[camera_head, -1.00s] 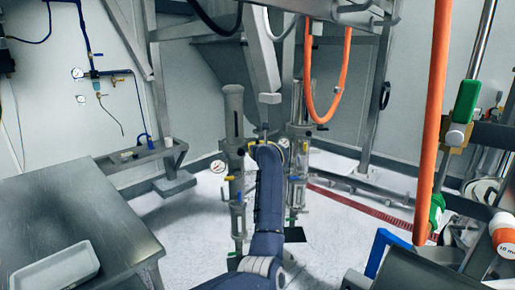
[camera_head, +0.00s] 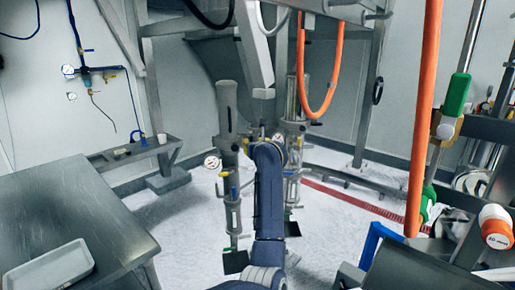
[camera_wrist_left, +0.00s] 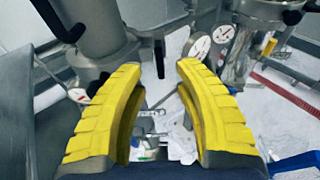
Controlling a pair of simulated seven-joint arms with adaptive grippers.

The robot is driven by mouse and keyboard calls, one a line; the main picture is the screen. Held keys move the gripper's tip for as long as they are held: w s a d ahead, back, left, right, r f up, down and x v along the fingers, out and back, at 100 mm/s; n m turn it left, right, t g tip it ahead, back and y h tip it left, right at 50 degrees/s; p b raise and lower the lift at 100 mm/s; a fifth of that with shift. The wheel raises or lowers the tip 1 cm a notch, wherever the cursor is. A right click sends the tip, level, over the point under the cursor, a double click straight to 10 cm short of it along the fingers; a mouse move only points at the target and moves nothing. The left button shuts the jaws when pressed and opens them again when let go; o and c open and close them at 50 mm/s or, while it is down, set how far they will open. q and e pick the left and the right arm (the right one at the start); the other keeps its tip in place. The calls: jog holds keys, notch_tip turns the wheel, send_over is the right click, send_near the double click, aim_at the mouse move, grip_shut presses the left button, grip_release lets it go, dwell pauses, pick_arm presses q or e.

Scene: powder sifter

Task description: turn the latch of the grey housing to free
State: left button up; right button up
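A grey upright cylinder (camera_head: 228,108) stands left of centre in the head view, and another grey cylinder assembly (camera_head: 292,125) stands just right of it. I cannot tell for sure which part is the grey housing. In the left wrist view a large grey cylindrical body (camera_wrist_left: 98,28) fills the upper left, with a black-knobbed lever (camera_wrist_left: 74,33) beside it, possibly the latch. My left gripper (camera_wrist_left: 158,75) has two yellow ribbed fingers spread wide, with nothing gripped between them. In the head view my dark blue arm hides its gripper. My right gripper is not in view.
A metal table (camera_head: 65,215) with a pale tray (camera_head: 50,270) is at left. Orange hoses (camera_head: 332,90) hang at centre right. A rack with an orange-capped white bottle (camera_head: 496,227) stands at right. White powder covers the open floor (camera_head: 190,240).

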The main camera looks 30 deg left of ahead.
pick_arm(q)
jog(key=v, duration=0.6)
jog(key=shift+s+d, duration=0.3)
